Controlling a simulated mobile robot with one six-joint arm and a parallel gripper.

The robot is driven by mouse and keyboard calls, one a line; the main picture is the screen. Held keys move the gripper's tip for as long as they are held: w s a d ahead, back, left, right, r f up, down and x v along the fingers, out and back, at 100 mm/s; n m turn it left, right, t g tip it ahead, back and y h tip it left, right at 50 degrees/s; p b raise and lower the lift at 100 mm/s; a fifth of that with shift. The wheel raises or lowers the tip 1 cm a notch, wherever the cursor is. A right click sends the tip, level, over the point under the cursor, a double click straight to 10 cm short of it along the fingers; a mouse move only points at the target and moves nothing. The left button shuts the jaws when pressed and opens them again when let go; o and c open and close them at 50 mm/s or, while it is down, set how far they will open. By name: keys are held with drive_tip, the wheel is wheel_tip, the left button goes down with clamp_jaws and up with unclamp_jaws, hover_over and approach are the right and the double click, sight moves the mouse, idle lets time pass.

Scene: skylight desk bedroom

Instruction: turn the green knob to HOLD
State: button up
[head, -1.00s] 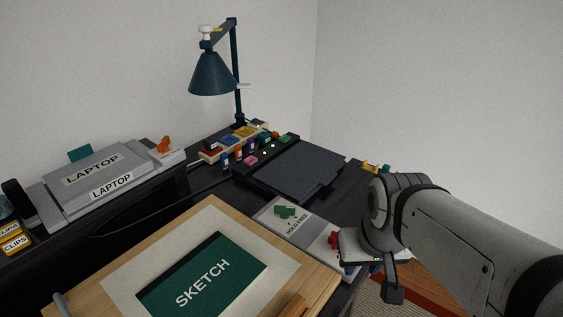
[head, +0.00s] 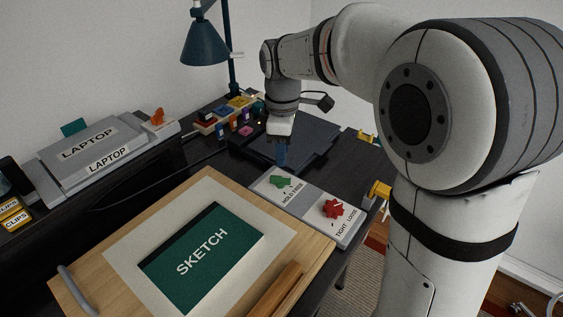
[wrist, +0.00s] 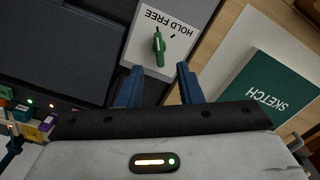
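The green knob (head: 281,181) stands on a light grey panel (head: 304,205) marked HOLD and FREE. In the wrist view the green knob (wrist: 159,48) lies ahead of my fingertips, roughly in line with the gap between them. Its long handle runs nearly up and down the picture, with the upper end towards the FREE side of the label; a dark tick sits apart, towards HOLD. My gripper (head: 281,160) hangs fingers-down just behind the knob, apart from it. The blue fingers (wrist: 158,80) are spread and empty.
A red knob (head: 333,209) marked TIGHT and LOOSE sits on the same panel. The SKETCH board (head: 120,240) lies in front left. A dark flat pad (head: 318,135) is behind.

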sight(282, 177)
wheel_tip(282, 177, down, 8)
drive_tip(key=shift+a+r, duration=0.1)
idle(0.4)
clamp_jaws()
